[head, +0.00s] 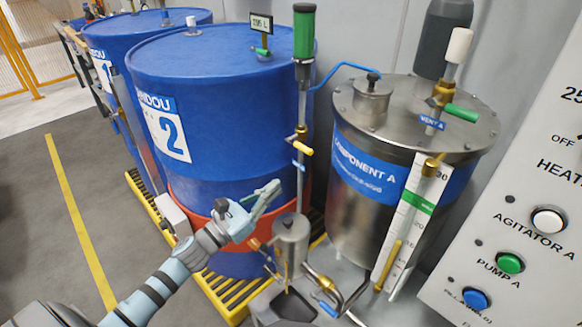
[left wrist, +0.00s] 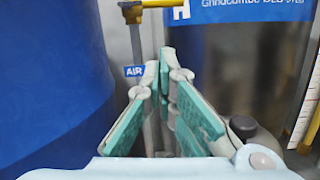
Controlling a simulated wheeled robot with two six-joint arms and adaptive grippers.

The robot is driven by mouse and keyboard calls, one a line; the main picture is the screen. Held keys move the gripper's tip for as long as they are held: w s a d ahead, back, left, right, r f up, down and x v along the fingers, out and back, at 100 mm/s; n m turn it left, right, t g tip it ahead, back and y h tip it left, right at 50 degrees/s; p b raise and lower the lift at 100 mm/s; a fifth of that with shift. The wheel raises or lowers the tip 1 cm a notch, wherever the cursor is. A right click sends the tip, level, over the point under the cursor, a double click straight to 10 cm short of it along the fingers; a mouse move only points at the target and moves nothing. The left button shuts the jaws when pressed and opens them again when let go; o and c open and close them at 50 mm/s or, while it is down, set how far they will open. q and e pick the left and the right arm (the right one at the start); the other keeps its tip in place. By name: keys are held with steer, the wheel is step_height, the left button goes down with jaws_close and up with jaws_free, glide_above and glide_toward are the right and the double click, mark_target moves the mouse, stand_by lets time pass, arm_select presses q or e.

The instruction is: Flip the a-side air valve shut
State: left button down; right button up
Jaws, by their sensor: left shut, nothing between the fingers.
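The air valve (head: 301,145) sits on a thin upright pipe in front of the drum marked 2. Its yellow lever sticks out sideways, toward the right and front. A blue tag hangs just below it, and the tag reads AIR (left wrist: 134,71) in the left wrist view. The yellow lever (left wrist: 160,4) shows at the top edge of that view, partly cut off. My left gripper (head: 275,187) is shut and empty, below and left of the valve and apart from it. Its pale fingers with green pads (left wrist: 165,62) point toward the pipe. My right gripper is out of view.
The blue drum marked 2 (head: 215,75) stands behind my left arm. A steel Component A tank (head: 350,215) stands right of the pipe, with a vent valve (head: 460,112) on top. A small steel pot (head: 291,240) is below the gripper. A button panel (head: 520,220) fills the right edge.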

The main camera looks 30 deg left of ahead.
mark_target(300, 146)
arm_select(q)
steer(key=w+d+r+n+p, duration=0.1)
steer(key=w+d+r+p, duration=0.1)
steer(key=w+r+p, duration=0.2)
steer(key=shift+w+d+r+p, duration=0.4)
steer(key=shift+w+r, duration=0.3)
steer(key=shift+w, duration=0.45)
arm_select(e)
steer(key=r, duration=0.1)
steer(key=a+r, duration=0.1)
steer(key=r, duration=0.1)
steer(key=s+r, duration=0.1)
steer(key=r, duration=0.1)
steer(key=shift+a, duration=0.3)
